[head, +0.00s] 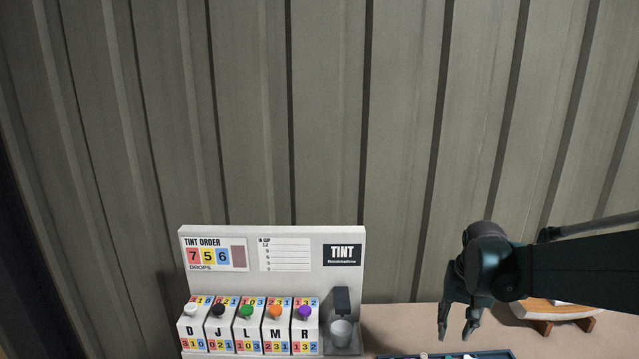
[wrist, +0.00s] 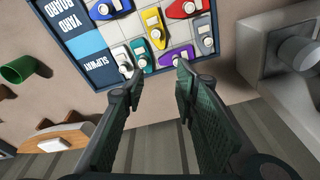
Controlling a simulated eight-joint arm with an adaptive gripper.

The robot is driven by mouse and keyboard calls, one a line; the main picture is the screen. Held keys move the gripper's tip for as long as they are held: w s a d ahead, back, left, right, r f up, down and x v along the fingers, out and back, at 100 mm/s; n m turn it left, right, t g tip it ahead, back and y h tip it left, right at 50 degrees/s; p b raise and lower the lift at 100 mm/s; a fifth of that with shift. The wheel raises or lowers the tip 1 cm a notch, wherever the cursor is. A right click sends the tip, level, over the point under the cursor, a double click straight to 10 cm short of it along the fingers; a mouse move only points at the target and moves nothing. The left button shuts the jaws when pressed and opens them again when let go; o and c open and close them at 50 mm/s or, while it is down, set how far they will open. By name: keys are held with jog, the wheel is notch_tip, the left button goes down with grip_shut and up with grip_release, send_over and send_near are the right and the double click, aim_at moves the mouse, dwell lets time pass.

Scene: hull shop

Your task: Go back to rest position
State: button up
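My gripper (head: 459,325) is raised at the right in the head view, over the bench and in front of the ribbed wall. In the wrist view its two fingers (wrist: 156,88) stand apart with nothing between them, so it is open and empty. Past the fingertips lies a board (wrist: 75,22) with a blue border and a light grid. Several small coloured boat-like pieces with knobs sit on it, among them a yellow one (wrist: 153,27) and a purple one (wrist: 172,57). The fingertips appear above the board's near edge, apart from the pieces.
A tint machine (head: 270,270) with coloured knobs and a cup (head: 341,332) stands left of my gripper. A wooden boat-shaped object on a stand (head: 550,311) is behind my arm at the right. A green tube (wrist: 17,70) lies at the left in the wrist view.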

jog(key=s+a+r+n+t, duration=0.2)
jog(key=s+a, duration=0.4)
jog(key=s, duration=0.4)
jog(key=s+a+r+n+t, duration=0.2)
jog(key=s+a+r+t, duration=0.1)
jog(key=s+a+r, duration=0.2)
jog(key=shift+s+a, duration=1.15)
jog(key=shift+s, duration=1.25)
jog(key=shift+o, duration=0.6)
